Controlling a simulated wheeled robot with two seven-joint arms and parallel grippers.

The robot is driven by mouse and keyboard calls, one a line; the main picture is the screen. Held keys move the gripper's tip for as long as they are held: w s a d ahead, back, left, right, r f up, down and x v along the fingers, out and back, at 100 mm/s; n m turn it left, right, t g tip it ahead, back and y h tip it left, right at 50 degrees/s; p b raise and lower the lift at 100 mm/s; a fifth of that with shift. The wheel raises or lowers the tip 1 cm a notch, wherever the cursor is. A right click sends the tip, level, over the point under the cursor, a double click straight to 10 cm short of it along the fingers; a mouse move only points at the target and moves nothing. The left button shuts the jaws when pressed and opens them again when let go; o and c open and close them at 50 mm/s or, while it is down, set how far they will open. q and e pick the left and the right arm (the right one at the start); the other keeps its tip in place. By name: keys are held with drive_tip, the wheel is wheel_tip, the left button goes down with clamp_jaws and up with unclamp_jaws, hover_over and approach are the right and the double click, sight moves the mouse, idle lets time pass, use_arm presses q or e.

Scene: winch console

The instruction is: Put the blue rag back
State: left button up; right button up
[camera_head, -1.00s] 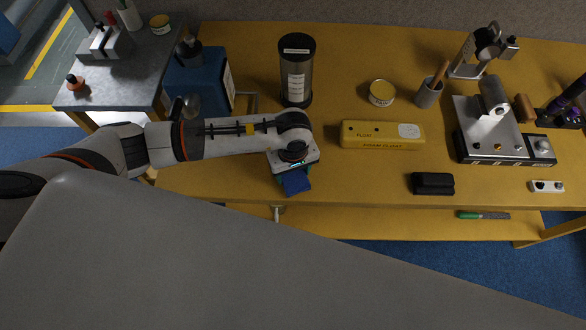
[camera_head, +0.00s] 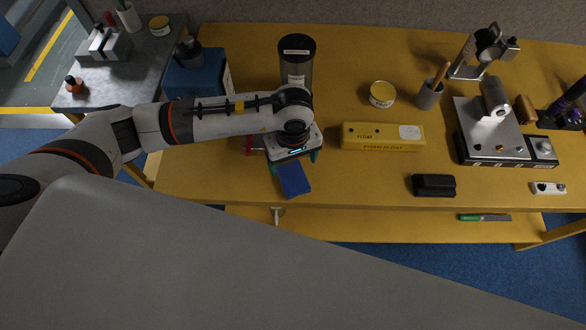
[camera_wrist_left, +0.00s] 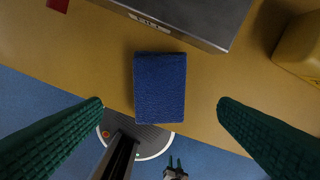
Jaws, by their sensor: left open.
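The blue rag (camera_head: 293,180) lies as a flat dark-blue rectangle at the front edge of the yellow-brown table. It also shows whole in the left wrist view (camera_wrist_left: 159,88), lying between the fingers in the picture. My left gripper (camera_head: 294,164) is above the back end of the rag and hides part of it from the head. Its green fingers are wide apart, one on each side of the rag with clear gaps, and it holds nothing (camera_wrist_left: 160,107).
A yellow float box (camera_head: 382,137) stands right of the gripper, with a black case (camera_head: 433,185) beyond. A dark cylinder (camera_head: 297,60) and blue canister (camera_head: 197,75) stand behind. A grey metal box (camera_wrist_left: 190,12) lies behind the rag. Table between rag and black case is clear.

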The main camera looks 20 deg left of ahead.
use_arm(q)
wheel_tip(320, 180, up, 5)
drive_tip(key=shift+r, duration=0.2)
drive_tip(key=shift+s, duration=0.1)
idle(0.5)
